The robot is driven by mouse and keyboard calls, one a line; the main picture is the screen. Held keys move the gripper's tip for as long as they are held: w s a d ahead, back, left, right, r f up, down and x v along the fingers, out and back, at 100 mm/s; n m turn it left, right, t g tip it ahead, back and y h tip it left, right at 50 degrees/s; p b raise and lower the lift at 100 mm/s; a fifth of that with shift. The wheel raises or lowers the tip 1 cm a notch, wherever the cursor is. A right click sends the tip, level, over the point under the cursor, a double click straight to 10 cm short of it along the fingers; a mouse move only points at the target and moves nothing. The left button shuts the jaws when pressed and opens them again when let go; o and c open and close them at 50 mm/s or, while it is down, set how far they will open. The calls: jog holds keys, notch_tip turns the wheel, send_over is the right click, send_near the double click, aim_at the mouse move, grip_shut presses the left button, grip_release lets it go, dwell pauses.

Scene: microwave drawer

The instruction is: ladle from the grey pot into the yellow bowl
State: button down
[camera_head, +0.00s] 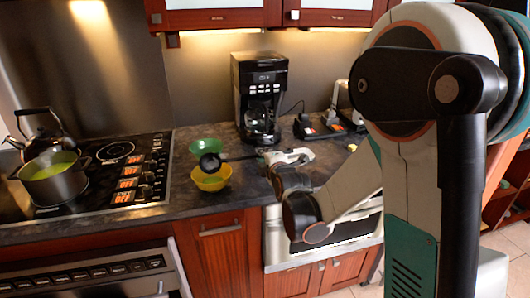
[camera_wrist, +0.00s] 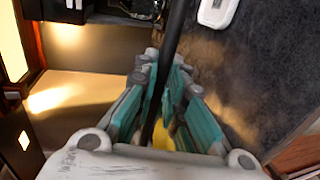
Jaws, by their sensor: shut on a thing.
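My gripper (camera_head: 268,156) is shut on the handle of a black ladle (camera_head: 210,162). In the wrist view the dark handle (camera_wrist: 172,40) runs between the teal finger pads of my gripper (camera_wrist: 160,72). The ladle's head is over the back rim of the yellow bowl (camera_head: 211,182) on the counter; its contents cannot be seen. A bit of yellow shows behind the fingers in the wrist view (camera_wrist: 184,140). The grey pot (camera_head: 55,186) with green liquid stands on the hob at the left.
A green bowl (camera_head: 205,145) sits just behind the yellow bowl. A black coffee maker (camera_head: 259,95) stands at the back. A kettle (camera_head: 42,135) is behind the pot. Counter (camera_head: 190,208) is bare in front of the yellow bowl.

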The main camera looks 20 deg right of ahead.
jog(key=shift+r+g+p, duration=0.25)
jog(key=shift+g+p, duration=0.8)
jog(key=shift+p, duration=0.45)
jog(key=shift+r+g+p, duration=0.25)
jog(key=shift+g+p, duration=0.8)
jog(key=shift+p, duration=0.45)
jog(key=g+p, duration=0.3)
jog(key=p, duration=0.1)
jog(key=shift+w+r+g, duration=0.1)
jog(key=shift+r+g, duration=0.25)
jog(key=shift+g, duration=0.05)
jog(key=g+p, duration=0.2)
jog(key=g, duration=0.1)
jog(key=shift+r+p, duration=0.3)
jog(key=g+p, duration=0.1)
jog(key=g, duration=0.2)
jog(key=shift+r, duration=0.15)
jog(key=shift+g, duration=0.7)
